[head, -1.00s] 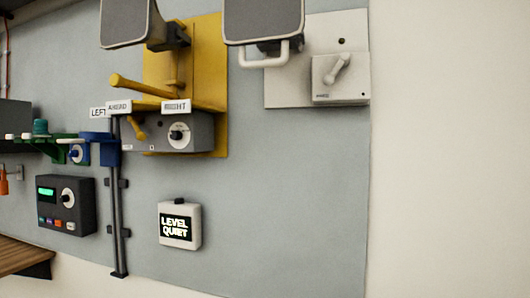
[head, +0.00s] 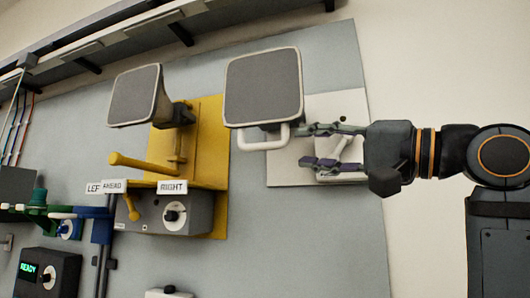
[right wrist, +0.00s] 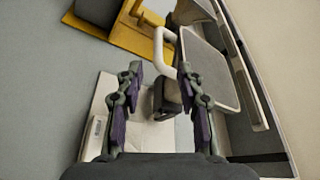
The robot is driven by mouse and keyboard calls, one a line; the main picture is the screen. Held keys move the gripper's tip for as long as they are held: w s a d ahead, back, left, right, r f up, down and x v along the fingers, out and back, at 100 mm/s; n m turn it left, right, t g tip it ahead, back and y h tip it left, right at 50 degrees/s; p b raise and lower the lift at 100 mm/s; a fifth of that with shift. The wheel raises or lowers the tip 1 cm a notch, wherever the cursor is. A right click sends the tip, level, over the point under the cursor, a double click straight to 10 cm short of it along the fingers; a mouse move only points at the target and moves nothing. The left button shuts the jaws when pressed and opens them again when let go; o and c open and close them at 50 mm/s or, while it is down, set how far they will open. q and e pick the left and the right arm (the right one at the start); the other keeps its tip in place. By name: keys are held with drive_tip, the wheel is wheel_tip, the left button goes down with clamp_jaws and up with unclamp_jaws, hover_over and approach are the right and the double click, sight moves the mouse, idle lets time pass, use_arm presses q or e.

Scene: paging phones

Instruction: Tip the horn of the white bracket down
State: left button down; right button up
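The white bracket's horn (head: 263,88) has a square grey face and a white rim, and faces outward. A white loop handle (head: 264,143) hangs below it. The bracket's white backplate (head: 349,104) is partly covered by my right gripper (head: 303,146), which comes in from the right, open, its fingers above and below each other. The handle lies just left of the fingertips. In the right wrist view the horn (right wrist: 208,68) is right of the gripper (right wrist: 159,68), and the handle (right wrist: 162,50) shows between and beyond the parted fingertips. My left gripper is out of view.
Left of it, a yellow bracket (head: 213,130) carries a second horn (head: 136,94) and a yellow lever (head: 140,163) above a grey dial box (head: 196,212). A dark unit (head: 47,275) reads READY. A dark rail (head: 130,35) runs above.

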sight(270, 146)
drive_tip(key=p+x, duration=0.4)
drive_tip(key=x, duration=0.6)
drive_tip(key=shift+w+a, duration=0.2)
drive_tip(key=shift+w, duration=0.15)
clamp_jaws()
